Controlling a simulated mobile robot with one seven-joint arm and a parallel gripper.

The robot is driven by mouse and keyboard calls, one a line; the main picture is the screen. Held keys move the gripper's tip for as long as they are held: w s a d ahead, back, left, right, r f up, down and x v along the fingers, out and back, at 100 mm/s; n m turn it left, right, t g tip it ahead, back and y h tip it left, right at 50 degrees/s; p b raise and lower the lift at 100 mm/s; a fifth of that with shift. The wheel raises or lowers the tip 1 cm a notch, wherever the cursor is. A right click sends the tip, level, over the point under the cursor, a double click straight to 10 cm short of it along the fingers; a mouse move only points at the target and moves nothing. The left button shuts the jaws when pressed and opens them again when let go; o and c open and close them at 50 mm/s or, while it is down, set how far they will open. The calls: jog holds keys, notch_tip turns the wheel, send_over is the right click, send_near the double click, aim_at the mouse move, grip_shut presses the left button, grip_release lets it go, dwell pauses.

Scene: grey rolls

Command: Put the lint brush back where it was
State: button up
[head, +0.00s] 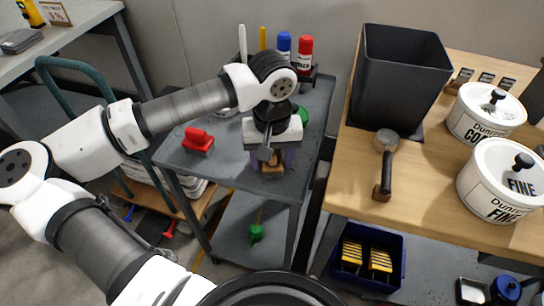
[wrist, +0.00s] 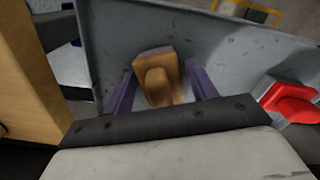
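A tan wooden block with a raised grip, which looks like the lint brush (head: 272,171), is on the grey cart top near its front edge, under my gripper. In the wrist view the block (wrist: 158,82) sits between the two purple fingers of my gripper (wrist: 160,75). The fingers are apart, with a narrow gap showing on each side of the block. In the head view my gripper (head: 271,158) points down over the cart and hides part of the block. Any bristles or pad under the block are hidden.
The grey cart (head: 232,165) also carries a red handled object (head: 199,141) at left and upright red (head: 305,52) and blue (head: 284,45) bottles at the back. A wooden table (head: 350,185) with a black bin (head: 398,80) stands right. The cart's front edge is close.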

jog(key=shift+o, duration=0.3)
jog(key=shift+r, duration=0.1)
jog(key=shift+r+p, duration=0.2)
jog(key=shift+p, duration=0.15)
notch_tip(320, 180, up, 12)
jog(key=shift+f, duration=0.1)
